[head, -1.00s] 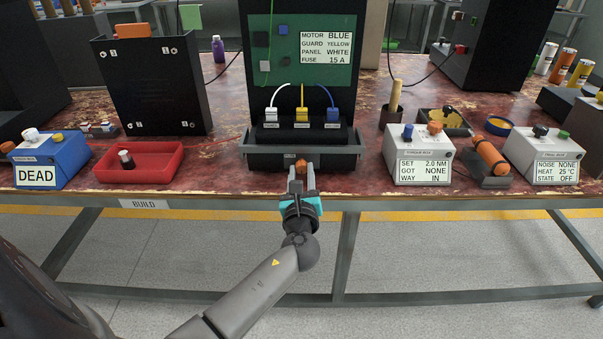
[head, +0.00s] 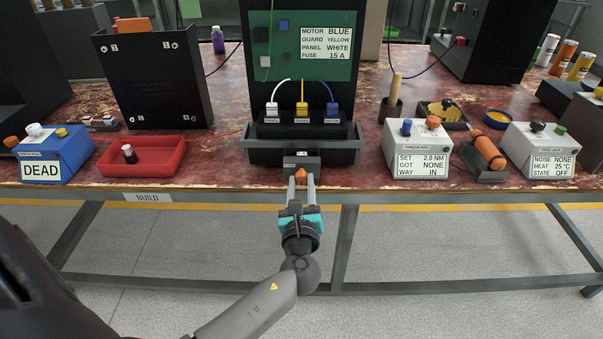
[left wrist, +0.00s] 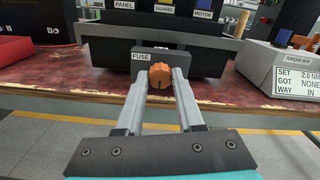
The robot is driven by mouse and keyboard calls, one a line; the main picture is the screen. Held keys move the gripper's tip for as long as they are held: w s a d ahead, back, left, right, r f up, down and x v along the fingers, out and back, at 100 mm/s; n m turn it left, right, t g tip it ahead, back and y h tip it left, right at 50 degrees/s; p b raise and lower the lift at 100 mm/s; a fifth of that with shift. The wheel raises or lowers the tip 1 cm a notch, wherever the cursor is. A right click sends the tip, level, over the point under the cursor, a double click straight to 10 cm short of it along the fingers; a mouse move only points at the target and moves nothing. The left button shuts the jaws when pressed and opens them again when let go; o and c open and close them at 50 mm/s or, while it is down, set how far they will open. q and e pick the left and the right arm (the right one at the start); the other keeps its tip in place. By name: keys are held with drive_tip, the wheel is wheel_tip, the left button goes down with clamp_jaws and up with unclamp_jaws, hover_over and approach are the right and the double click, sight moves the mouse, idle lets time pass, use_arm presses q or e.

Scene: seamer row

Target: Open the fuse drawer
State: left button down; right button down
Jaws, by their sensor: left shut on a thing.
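The fuse drawer (head: 291,161) is a small dark drawer at the front of the black unit (head: 299,130), in the middle of the head view. It stands out from the unit's front toward me. Its orange knob (head: 300,174) shows in the left wrist view (left wrist: 160,77), below the FUSE label. My left gripper (head: 301,180) comes from below and is shut on the orange knob, one finger on each side; in the left wrist view its fingers (left wrist: 160,85) flank the knob. How far the drawer's inside is exposed is hard to tell. My right gripper is not in view.
A red tray (head: 140,170) lies to the left and a grey torque box (head: 418,163) to the right. The blue DEAD box (head: 55,160) stands far left. The bench's front edge (head: 230,190) runs beneath the drawer, with open floor in front.

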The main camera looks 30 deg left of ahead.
use_arm(q)
drive_tip(key=shift+s+d, duration=0.1)
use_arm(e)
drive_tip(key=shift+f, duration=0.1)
use_arm(q)
drive_tip(key=c, duration=0.5)
unclamp_jaws()
drive_tip(key=shift+s+d, duration=0.15)
drive_tip(key=shift+s, duration=0.15)
drive_tip(key=p+v, duration=0.2)
drive_tip(key=v, duration=1.2)
drive_tip(key=shift+s+d+p, duration=0.2)
drive_tip(key=shift+p, duration=0.1)
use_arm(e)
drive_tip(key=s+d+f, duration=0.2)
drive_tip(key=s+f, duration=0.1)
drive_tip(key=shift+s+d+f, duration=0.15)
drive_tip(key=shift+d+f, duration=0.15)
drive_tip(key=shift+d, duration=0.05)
use_arm(q)
drive_tip(key=shift+f, duration=0.15)
